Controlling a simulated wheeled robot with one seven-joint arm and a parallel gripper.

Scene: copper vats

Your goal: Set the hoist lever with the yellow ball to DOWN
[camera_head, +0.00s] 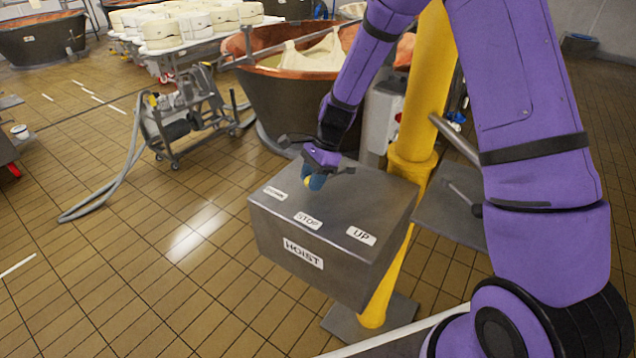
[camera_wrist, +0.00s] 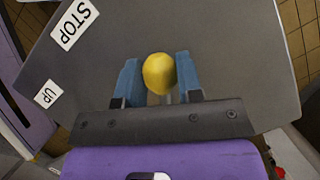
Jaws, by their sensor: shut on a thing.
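The grey hoist box (camera_head: 305,270) has a HOIST label on its front. Along its top run a left label (camera_head: 275,193) that seems to read DOWN, STOP (camera_head: 308,220) in the middle and UP (camera_head: 361,236) at the right. My gripper (camera_head: 313,181) is over the box top, behind the left and STOP labels, away from UP. Its blue fingers are shut on the yellow ball (camera_wrist: 159,73), one on each side in the wrist view. The wrist view also shows STOP (camera_wrist: 74,22) and UP (camera_wrist: 46,95).
A yellow post (camera_head: 417,110) stands behind the box, with a grey panel (camera_head: 452,205) at its right. A copper vat (camera_head: 290,105) and a wheeled machine (camera_head: 180,120) with a hose stand behind. Tiled floor at the left is open.

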